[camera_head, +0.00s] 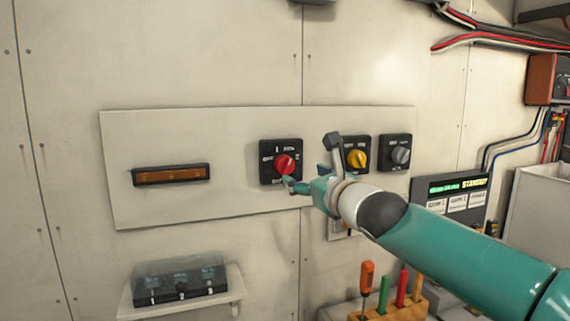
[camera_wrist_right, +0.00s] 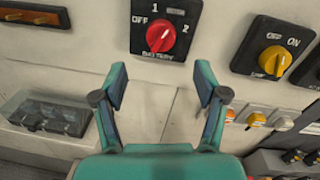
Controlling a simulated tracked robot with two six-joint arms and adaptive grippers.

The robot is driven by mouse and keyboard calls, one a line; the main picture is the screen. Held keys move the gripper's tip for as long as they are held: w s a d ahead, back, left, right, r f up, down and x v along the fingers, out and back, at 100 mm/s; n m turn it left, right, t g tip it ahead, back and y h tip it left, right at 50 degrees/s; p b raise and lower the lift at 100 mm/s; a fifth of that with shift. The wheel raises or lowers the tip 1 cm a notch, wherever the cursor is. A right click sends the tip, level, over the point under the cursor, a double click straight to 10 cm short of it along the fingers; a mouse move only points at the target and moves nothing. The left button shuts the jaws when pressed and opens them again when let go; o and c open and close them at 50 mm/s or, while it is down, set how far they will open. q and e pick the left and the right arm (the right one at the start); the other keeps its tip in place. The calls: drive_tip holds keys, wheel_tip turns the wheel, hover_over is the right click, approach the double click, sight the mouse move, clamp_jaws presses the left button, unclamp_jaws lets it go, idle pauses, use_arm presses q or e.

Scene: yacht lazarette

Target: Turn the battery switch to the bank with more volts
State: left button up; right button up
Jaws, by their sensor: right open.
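The battery switch (camera_head: 267,150) is a black square plate with a round red knob (camera_head: 285,163) on the pale wall panel. In the right wrist view the switch (camera_wrist_right: 143,40) carries the marks OFF, 1, 2 and BATTERY around its red knob (camera_wrist_right: 160,37); I cannot tell which mark the knob points at. My right gripper (camera_wrist_right: 161,80) is open and empty, its fingers spread below the switch and apart from the knob. A display unit (camera_head: 458,187) at right has green text, seemingly STANDBY, above several labelled buttons. I see no readable voltages. My left gripper is out of view.
A yellow-knob switch (camera_head: 357,159) and a grey-knob switch (camera_head: 400,155) sit right of the battery switch. An amber indicator (camera_head: 171,174) is on the left. Below are a shelf with a clear-covered box (camera_head: 180,282) and a wooden rack of coloured-handled tools (camera_head: 410,310).

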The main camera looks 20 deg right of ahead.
sight(288, 166)
drive_tip(key=w+p, duration=0.1)
drive_tip(key=w, duration=0.1)
drive_tip(key=w+p, duration=0.1)
drive_tip(key=w, duration=0.2)
drive_tip(key=w+p, duration=0.1)
drive_tip(key=w, duration=0.2)
drive_tip(key=shift+a+r+p, duration=0.2)
drive_tip(key=shift+a+p, duration=0.15)
drive_tip(key=shift+w+f, duration=0.15)
drive_tip(key=shift+w, duration=0.4)
drive_tip(key=c, duration=1.1)
drive_tip(key=shift+a, duration=0.4)
drive_tip(key=shift+c, duration=0.2)
drive_tip(key=shift+d, duration=0.25)
drive_tip(key=shift+p, duration=0.35)
